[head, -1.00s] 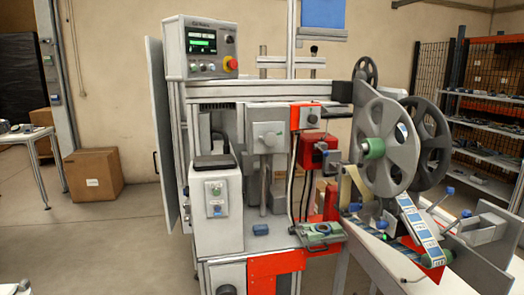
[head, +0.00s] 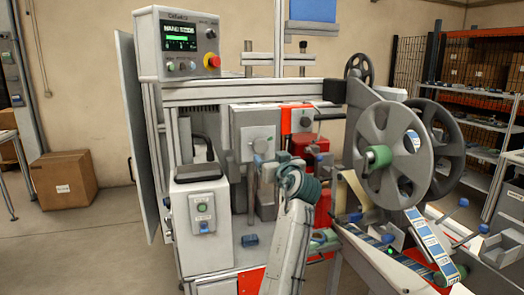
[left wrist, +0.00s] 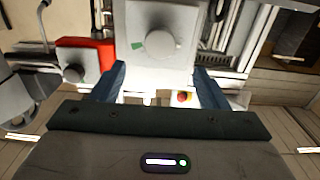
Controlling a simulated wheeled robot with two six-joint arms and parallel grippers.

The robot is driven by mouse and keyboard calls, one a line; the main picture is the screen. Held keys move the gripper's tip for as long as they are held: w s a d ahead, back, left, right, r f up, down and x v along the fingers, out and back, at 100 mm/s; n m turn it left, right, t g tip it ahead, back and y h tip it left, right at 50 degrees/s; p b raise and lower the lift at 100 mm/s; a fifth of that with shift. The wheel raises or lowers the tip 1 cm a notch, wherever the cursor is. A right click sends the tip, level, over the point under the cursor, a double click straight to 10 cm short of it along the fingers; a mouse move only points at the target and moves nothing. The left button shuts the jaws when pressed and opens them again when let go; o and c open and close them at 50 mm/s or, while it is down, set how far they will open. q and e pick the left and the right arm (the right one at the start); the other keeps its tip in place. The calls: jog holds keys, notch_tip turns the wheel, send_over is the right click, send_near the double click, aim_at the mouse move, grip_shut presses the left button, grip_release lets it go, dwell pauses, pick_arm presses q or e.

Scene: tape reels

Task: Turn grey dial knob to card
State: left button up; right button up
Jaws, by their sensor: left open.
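The grey dial knob (head: 261,145) is on the front of a light grey box on the machine. In the left wrist view the round knob (left wrist: 161,43) sits beyond the fingers, with a small green mark beside it on the box face. My left gripper (head: 288,159) is open in front of this box, its blue fingertips apart and not around the knob. In the left wrist view my left gripper (left wrist: 158,74) has nothing between its fingers. I cannot make out a card for certain. My right gripper is not in view.
A red box (head: 315,148) with a grey knob is close to the right of the grey box. A large grey reel (head: 388,145) stands farther right. A control panel (head: 178,43) with a screen and red button is above left. A white unit (head: 198,208) stands left.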

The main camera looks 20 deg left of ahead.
aim_at(261, 148)
pick_arm(q)
jog(key=p+x, duration=0.3)
jog(key=x, duration=0.6)
jog(key=shift+s, duration=0.1)
jog(key=shift+w+a, duration=0.4)
jog(key=shift+w, duration=0.2)
jog(key=shift+f, duration=0.1)
jog(key=c, duration=1)
